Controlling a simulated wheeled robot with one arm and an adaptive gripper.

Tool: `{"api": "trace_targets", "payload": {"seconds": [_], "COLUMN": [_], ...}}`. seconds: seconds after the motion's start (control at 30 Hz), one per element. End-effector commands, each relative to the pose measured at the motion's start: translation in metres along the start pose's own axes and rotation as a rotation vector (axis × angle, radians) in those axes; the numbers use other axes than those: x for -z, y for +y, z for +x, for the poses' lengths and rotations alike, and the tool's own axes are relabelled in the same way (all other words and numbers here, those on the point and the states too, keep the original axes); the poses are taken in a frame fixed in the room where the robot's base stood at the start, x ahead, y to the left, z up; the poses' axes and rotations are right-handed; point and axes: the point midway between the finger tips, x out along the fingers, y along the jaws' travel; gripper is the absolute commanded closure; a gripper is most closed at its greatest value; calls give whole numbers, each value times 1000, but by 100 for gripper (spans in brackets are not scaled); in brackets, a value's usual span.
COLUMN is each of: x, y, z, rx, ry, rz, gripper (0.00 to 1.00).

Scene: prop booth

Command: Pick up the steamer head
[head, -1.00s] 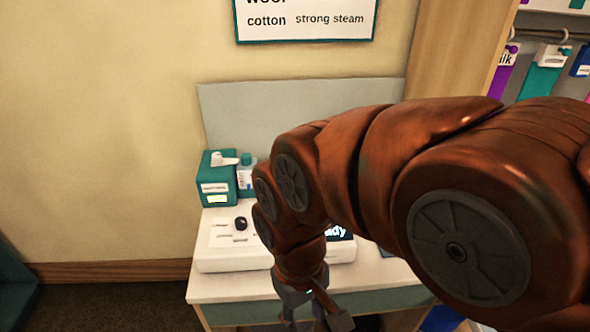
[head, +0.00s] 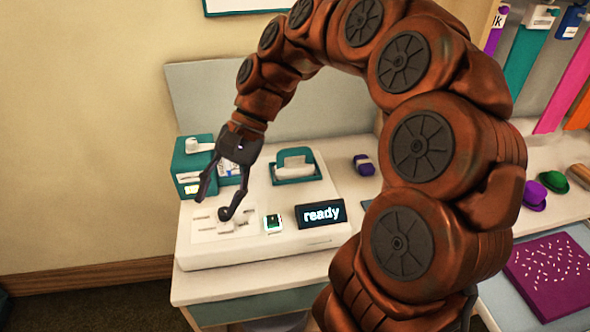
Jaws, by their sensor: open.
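A white steamer console (head: 250,250) stands on the table, with a lit panel (head: 320,213) reading "ready". A teal-handled piece with a white part (head: 295,165) rests at the back of its top; it looks like the steamer head, though I cannot be certain. My gripper (head: 213,206) is open and points down over the console's left part, left of and nearer than that piece. Its fingers are spread, with nothing seen between them. One fingertip overlaps a black knob (head: 224,213); whether they touch I cannot tell.
A teal box (head: 190,172) with a white fitting (head: 200,145) stands left of the gripper. A purple spool-like item (head: 363,164) lies right of the console. A purple speckled mat (head: 555,275) and small hats (head: 534,195) lie farther right. My arm hides part of the table.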

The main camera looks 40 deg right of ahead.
Motion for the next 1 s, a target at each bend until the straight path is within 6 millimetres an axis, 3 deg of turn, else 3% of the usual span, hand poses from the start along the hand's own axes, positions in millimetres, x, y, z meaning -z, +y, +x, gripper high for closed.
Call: {"api": "trace_targets", "payload": {"seconds": [0.03,0.17,0.37,0.47,0.7,0.8,1.0], "x": [18,54,115,149,222,240,258], "y": [-3,-6,8,25,90,114,142], "z": [-6,-30,-68,-86,-121,-131,-139], "rx": [45,152,318,400,577,630,682], "ry": [-15,-69,-149,-186,-269,-292,-313], "rz": [53,196,422,541,816,897,985], "gripper": [51,51,51,51,51,51,51]}}
